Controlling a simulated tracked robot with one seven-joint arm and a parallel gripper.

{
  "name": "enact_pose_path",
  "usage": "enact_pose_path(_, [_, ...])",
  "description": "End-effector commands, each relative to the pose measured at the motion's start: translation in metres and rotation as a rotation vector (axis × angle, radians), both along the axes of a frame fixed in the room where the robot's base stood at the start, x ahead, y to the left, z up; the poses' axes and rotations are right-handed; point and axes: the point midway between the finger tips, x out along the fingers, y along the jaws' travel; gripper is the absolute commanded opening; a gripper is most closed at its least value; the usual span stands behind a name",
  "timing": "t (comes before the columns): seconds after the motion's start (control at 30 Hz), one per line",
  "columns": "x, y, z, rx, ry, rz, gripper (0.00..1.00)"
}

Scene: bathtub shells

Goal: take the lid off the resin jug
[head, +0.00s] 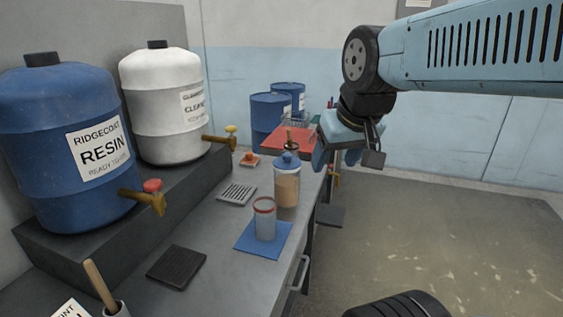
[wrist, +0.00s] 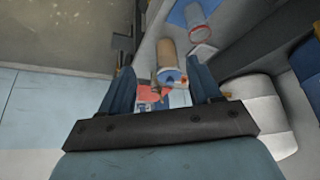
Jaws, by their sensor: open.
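The resin jug (head: 287,189) stands upright on the bench, a clear container with tan contents. Its blue lid (head: 287,160), with a small knob, sits on top. In the wrist view the jug (wrist: 167,57) and its lid (wrist: 172,77) show upside down between my fingers, farther off. My gripper (head: 322,152) is open and empty. In the head view it hangs in the air to the right of the jug and higher than the lid, apart from it. In the wrist view my two blue fingers spread wide around my gripper's opening (wrist: 161,68).
A clear cup with a red rim (head: 265,220) stands on a blue mat (head: 250,242) in front of the jug. Blue resin drum (head: 60,130) and white cleaner drum (head: 160,95) stand on a raised shelf at left. A red tray (head: 285,140) lies behind. Floor at right is clear.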

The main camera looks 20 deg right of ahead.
Motion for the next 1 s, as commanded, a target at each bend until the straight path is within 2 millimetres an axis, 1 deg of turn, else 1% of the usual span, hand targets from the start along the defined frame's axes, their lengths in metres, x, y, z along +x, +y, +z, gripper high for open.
enact_pose_path(0.03, [0.013, 0.004, 0.003, -0.004, 0.009, 0.009, 0.63])
enact_pose_path(0.07, [0.021, 0.005, 0.006, -0.006, 0.014, 0.016, 0.63])
enact_pose_path(0.17, [0.052, 0.005, 0.013, -0.011, 0.026, 0.038, 0.63])
enact_pose_path(0.2, [0.065, 0.005, 0.015, -0.012, 0.031, 0.047, 0.63])
enact_pose_path(0.27, [0.084, 0.005, 0.017, -0.014, 0.04, 0.062, 0.63])
enact_pose_path(0.3, [0.097, 0.005, 0.018, -0.016, 0.045, 0.072, 0.63])
enact_pose_path(0.43, [0.141, 0.004, 0.018, -0.017, 0.059, 0.103, 0.63])
enact_pose_path(0.6, [0.194, 0.0, 0.012, -0.013, 0.077, 0.141, 0.63])
enact_pose_path(0.7, [0.22, -0.002, 0.007, -0.011, 0.083, 0.159, 0.63])
enact_pose_path(0.8, [0.238, -0.004, 0.002, -0.008, 0.087, 0.172, 0.63])
enact_pose_path(0.9, [0.248, -0.005, -0.001, -0.006, 0.089, 0.18, 0.63])
enact_pose_path(1.0, [0.254, -0.005, -0.006, -0.006, 0.091, 0.185, 0.63])
